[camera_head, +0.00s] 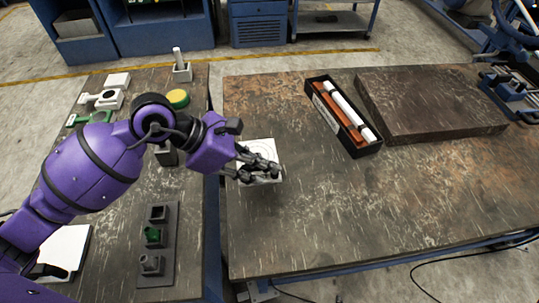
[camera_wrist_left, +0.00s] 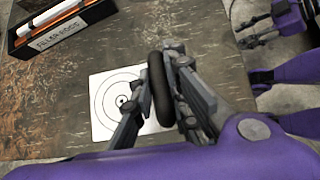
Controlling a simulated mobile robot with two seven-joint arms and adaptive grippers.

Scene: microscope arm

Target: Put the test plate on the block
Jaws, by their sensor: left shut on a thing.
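The test plate (camera_head: 262,150) is a white square with dark concentric rings, near the left edge of the right-hand table. It also shows in the left wrist view (camera_wrist_left: 103,87). I cannot tell whether the plate touches the tabletop. A thick, dark brown slab (camera_head: 425,102), which looks like the block, lies flat at the back right with a bare top. My right gripper (camera_wrist_left: 256,28) shows small at the upper right of the left wrist view; its opening is unclear.
A black box (camera_head: 343,118) with white and reddish-brown rods lies between the plate and the slab. The tabletop (camera_head: 300,215) in front is clear. A gap separates the left table, which carries a dark holder (camera_head: 157,222) and several small parts. A blue device (camera_head: 510,88) stands far right.

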